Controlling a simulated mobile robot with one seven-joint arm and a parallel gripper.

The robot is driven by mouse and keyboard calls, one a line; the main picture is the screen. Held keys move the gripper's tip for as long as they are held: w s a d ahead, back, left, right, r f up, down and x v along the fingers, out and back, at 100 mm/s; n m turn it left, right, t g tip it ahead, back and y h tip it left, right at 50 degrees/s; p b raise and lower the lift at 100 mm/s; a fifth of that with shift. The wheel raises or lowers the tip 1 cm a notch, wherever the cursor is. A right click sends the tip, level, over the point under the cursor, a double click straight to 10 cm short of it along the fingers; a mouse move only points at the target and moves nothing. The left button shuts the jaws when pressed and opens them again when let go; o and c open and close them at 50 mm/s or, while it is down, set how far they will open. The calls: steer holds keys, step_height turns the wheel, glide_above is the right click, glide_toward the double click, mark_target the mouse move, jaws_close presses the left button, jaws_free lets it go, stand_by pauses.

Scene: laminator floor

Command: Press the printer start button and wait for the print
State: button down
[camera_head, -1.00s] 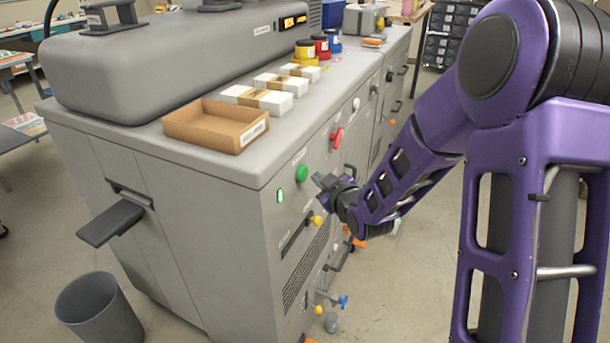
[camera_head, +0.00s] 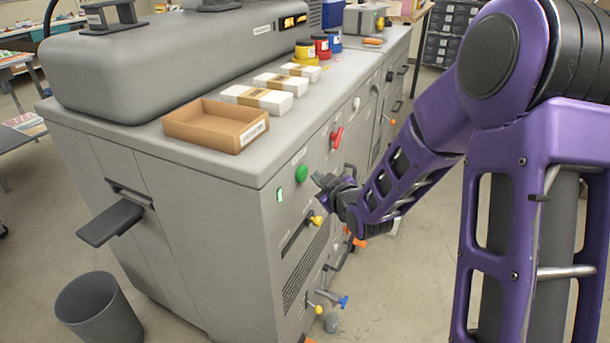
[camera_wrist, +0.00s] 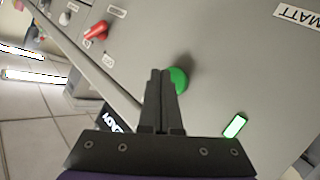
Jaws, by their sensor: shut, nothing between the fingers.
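The green round button (camera_head: 301,173) sits on the front panel of the large grey machine (camera_head: 190,165), near its left corner. My gripper (camera_head: 318,178) is just right of the button in the head view, its fingers pointing toward the panel. In the wrist view the shut, empty fingers (camera_wrist: 160,75) partly cover the green button (camera_wrist: 179,80). I cannot tell whether the fingertips touch it. A lit green-white indicator (camera_head: 280,196) is beside the button; it also shows in the wrist view (camera_wrist: 234,125).
A red knob (camera_head: 336,137) sits farther along the panel. A yellow knob (camera_head: 316,220) and a slot are below my gripper. A cardboard tray (camera_head: 188,142), white packs and colored ink jars stand on top. A grey bin (camera_head: 98,310) stands on the floor at left.

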steer(key=shift+w+a+b, duration=0.1)
steer(key=shift+a+b, duration=0.2)
steer(key=shift+a, duration=0.05)
steer(key=shift+w+a+b, duration=0.25)
steer(key=shift+a+b, duration=0.1)
steer(key=shift+a, duration=0.15)
stand_by(0.9)
steer(key=shift+s+d, duration=0.2)
steer(key=shift+d, duration=0.25)
steer(key=shift+s+d, duration=0.2)
steer(key=shift+d, duration=0.25)
steer(key=shift+s+d, duration=0.3)
steer(key=shift+d, duration=0.5)
steer(key=shift+s+d, duration=0.35)
steer(key=shift+d, duration=0.4)
steer(key=shift+s+d, duration=0.3)
steer(key=shift+d, duration=0.5)
